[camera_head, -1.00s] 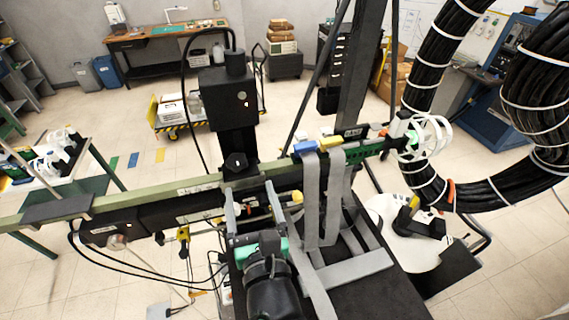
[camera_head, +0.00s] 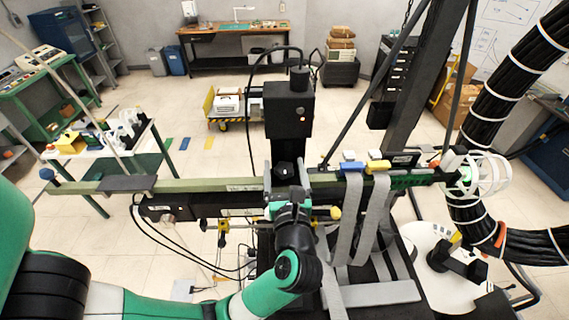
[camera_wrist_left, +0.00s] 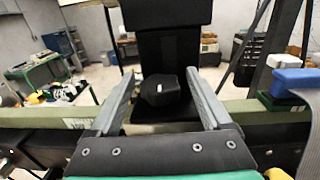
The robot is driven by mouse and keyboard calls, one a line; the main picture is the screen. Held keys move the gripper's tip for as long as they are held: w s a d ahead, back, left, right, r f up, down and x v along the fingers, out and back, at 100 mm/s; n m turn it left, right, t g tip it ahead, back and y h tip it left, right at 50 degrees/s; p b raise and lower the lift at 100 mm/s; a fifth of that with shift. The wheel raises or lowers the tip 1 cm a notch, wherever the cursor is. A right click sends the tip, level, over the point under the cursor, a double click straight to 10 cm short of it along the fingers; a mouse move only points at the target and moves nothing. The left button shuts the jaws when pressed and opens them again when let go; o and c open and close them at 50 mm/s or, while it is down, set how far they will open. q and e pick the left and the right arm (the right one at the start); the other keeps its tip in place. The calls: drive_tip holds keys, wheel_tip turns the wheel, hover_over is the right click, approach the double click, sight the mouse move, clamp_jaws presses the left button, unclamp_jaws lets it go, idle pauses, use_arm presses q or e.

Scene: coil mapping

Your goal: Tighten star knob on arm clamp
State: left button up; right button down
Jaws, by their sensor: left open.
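The star knob (camera_head: 285,171) is a small black lobed knob low on the front of the black upright housing (camera_head: 290,117), which stands over the long green beam (camera_head: 220,185). In the left wrist view the knob (camera_wrist_left: 160,91) has a small white mark and sits between the fingers. My left gripper (camera_head: 286,165) is open, with one grey finger on each side of the knob and a gap on both sides. Whether the fingertips reach past the knob in depth is unclear. My right gripper is not in view.
Grey straps (camera_head: 366,220) hang over the beam to the right, near blue and yellow buckles. A white reel (camera_head: 487,175) sits at the beam's right end, beside thick black cable coils (camera_head: 505,95). Black cables (camera_head: 175,243) hang below the beam at left.

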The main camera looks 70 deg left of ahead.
use_arm(q)
drive_tip(key=shift+a, duration=0.1)
drive_tip(key=shift+c, duration=0.2)
clamp_jaws()
drive_tip(key=shift+m+t, duration=0.3)
drive_tip(key=shift+t, duration=0.1)
drive_tip(key=m+t+h, duration=0.2)
drive_tip(key=t, duration=0.1)
drive_tip(key=m+t+h, duration=0.2)
drive_tip(key=t, duration=0.1)
drive_tip(key=shift+s+m, duration=0.1)
drive_tip(key=shift+m, duration=0.2)
drive_tip(key=shift+m+t+h, duration=1.1)
drive_tip(key=shift+t+h, duration=0.2)
drive_tip(key=shift+o, duration=0.2)
unclamp_jaws()
